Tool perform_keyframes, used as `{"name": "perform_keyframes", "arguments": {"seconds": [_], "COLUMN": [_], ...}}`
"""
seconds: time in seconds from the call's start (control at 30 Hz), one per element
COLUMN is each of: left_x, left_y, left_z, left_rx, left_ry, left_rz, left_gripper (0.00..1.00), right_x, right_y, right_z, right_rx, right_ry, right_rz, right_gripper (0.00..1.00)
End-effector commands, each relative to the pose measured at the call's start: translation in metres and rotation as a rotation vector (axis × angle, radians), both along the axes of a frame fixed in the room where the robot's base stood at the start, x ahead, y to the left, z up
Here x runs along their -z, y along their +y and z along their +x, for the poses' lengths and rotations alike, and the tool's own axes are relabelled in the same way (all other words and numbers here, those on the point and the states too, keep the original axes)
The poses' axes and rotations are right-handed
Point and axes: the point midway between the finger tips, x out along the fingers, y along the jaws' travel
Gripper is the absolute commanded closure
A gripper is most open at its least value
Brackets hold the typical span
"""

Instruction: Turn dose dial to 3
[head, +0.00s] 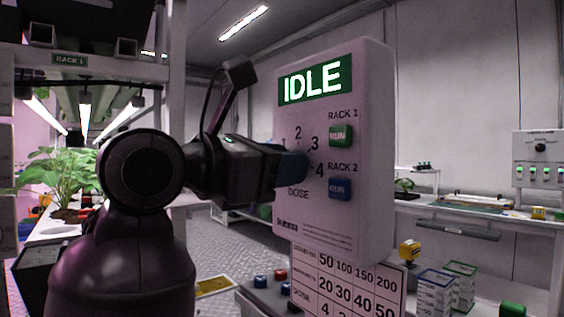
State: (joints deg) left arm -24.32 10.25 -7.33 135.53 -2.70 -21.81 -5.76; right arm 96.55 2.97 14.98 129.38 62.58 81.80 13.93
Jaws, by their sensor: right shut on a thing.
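The white dosing panel (345,220) stands in front of me with a green display reading IDLE (315,81). The dose scale shows numbers 1, 2, 3 and 4 around the dial's place, with the word DOSE below. My right gripper (292,166) is at the panel face, shut on the dose dial. The gripper covers the dial, so its pointer and setting cannot be read. My left gripper is not in view.
A green RACK 1 button (341,136) and a blue RACK 2 button (340,188) sit just right of the dial. A number chart (345,281) hangs below. Plants (62,180) stand on a rack at left. Small boxes (436,289) stand at lower right.

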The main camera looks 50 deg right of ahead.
Motion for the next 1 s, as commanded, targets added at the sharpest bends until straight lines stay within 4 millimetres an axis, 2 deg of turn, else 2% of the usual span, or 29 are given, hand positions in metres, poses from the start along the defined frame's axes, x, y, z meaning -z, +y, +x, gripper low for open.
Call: {"name": "perform_keyframes", "arguments": {"seconds": [1.0], "left_x": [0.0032], "left_y": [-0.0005], "left_z": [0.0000], "left_rx": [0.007], "left_ry": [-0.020], "left_rz": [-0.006], "left_gripper": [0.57], "right_x": [0.0022], "right_y": [0.0000], "right_z": [0.0005], "right_rx": [-0.001], "right_ry": [-0.932], "right_rz": [-0.224], "right_gripper": [0.92]}}
